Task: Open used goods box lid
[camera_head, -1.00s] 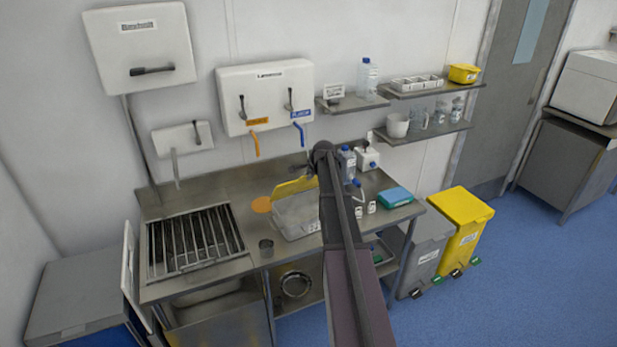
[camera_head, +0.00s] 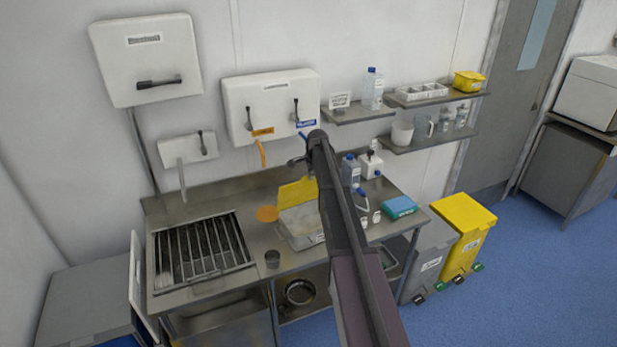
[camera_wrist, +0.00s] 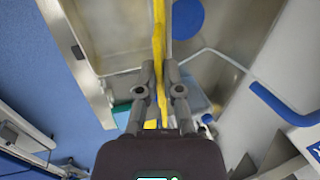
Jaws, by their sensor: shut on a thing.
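The used goods box (camera_head: 318,237) is a pale, see-through tray on the steel counter, partly hidden behind my arm. Its yellow lid (camera_head: 296,193) is raised and stands steeply at the box's back edge. In the wrist view the lid (camera_wrist: 159,35) shows edge-on as a thin yellow strip running between my fingers. My gripper (camera_wrist: 159,70) is shut on this lid. In the head view my gripper (camera_head: 298,161) is mostly hidden by my arm, just above the lid's top.
Wall boxes (camera_head: 270,110) and shelves (camera_head: 430,140) hang behind. A yellow bin (camera_head: 465,225) stands right of the counter.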

